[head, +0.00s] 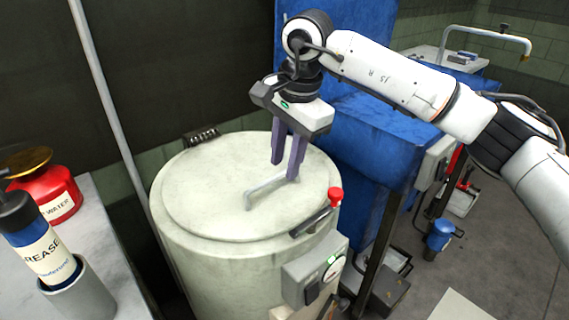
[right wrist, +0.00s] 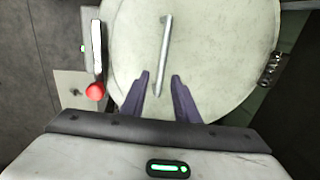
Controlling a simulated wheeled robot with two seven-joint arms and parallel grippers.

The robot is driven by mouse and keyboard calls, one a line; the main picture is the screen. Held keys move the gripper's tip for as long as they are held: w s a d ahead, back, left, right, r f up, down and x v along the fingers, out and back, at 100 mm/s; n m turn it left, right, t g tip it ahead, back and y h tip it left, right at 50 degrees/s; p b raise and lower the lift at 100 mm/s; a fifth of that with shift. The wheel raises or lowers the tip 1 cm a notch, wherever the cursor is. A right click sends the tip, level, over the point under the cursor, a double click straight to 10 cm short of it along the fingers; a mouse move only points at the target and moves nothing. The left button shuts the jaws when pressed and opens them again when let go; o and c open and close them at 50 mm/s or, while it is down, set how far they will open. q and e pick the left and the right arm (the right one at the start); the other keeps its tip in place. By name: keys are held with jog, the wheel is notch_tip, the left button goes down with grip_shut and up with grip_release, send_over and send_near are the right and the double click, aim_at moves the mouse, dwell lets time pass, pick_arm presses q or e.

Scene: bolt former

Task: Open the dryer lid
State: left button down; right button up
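The dryer is a pale, round drum (head: 215,265) with a flat round lid (head: 205,190), which lies shut on top. A thin grey bar handle (head: 268,188) stands on the lid; it also shows in the right wrist view (right wrist: 164,50). My right gripper (head: 285,170) points down over the lid by the handle's far end. Its two purple fingers are apart. In the right wrist view (right wrist: 160,76) the handle's near end appears between the fingertips; I cannot tell whether it is between them or below. My left gripper is out of view.
A lever with a red knob (head: 335,196) sits at the lid's right rim, a hinge (head: 201,136) at its back. A control box (head: 315,268) is on the drum's front. A blue machine (head: 370,130) stands behind right. A bench at left holds a red water can (head: 48,190) and grease bottle (head: 45,245).

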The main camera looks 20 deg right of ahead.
jog(key=shift+w+f, duration=0.15)
jog(key=shift+f, duration=0.4)
grip_shut()
